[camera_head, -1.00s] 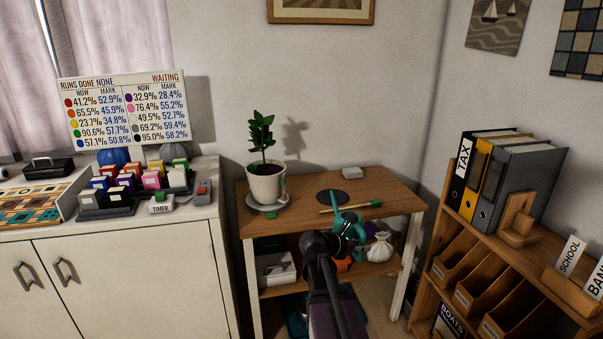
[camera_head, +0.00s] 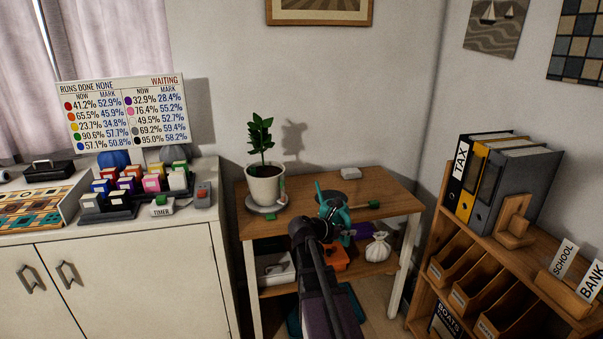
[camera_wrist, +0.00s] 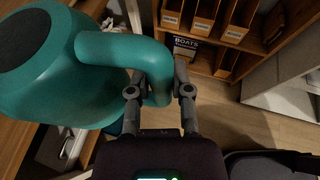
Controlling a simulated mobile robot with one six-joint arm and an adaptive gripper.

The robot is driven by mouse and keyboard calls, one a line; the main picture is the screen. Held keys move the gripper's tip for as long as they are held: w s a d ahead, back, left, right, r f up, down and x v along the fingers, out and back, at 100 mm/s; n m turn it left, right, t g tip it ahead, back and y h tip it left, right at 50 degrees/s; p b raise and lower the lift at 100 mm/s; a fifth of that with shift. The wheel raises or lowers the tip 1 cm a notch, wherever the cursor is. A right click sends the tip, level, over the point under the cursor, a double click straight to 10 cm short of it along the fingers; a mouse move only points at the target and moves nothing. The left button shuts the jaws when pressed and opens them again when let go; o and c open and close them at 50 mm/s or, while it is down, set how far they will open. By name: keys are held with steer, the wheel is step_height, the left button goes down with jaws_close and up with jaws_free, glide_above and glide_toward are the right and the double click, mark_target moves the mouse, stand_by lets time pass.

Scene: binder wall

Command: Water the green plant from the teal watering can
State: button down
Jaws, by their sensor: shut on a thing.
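My gripper (camera_wrist: 160,90) is shut on the can's curved handle. In the head view the can (camera_head: 331,208) is partly hidden behind my gripper (camera_head: 325,226), at the front of the small wooden table. The green plant (camera_head: 261,134) stands upright in a white pot (camera_head: 265,184) on a grey saucer at the table's left. The can is to the right of the pot and apart from it.
The wooden table (camera_head: 387,193) also holds a dark disc, a small grey block and a green-ended stick. An orange item (camera_head: 335,258) and a white sack (camera_head: 378,247) are on its lower shelf. A white cabinet (camera_head: 130,265) stands left, a binder shelf (camera_head: 440,222) right.

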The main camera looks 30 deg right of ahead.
steer(key=w+a+r+n+t+p, duration=0.1)
steer(key=w+a+r+p, duration=0.1)
steer(key=w, duration=0.5)
steer(key=w+a+r+n+t+p, duration=0.1)
steer(key=w+r+p, duration=0.3)
steer(key=w+r, duration=0.1)
steer(key=w+a+r+n+p, duration=0.1)
steer(key=w+a+r+p, duration=0.1)
steer(key=w, duration=0.6)
steer(key=shift+w+a+r+t+y+p, duration=0.3)
steer(key=shift+w+r+t+p, duration=0.1)
steer(key=shift+r+p, duration=0.55)
steer(key=shift+s+f, duration=0.1)
steer(key=shift+f+b, duration=2.95)
steer(key=shift+r+n+p, duration=0.3)
steer(key=shift+r+p, duration=0.25)
steer(key=shift+p, duration=0.1)
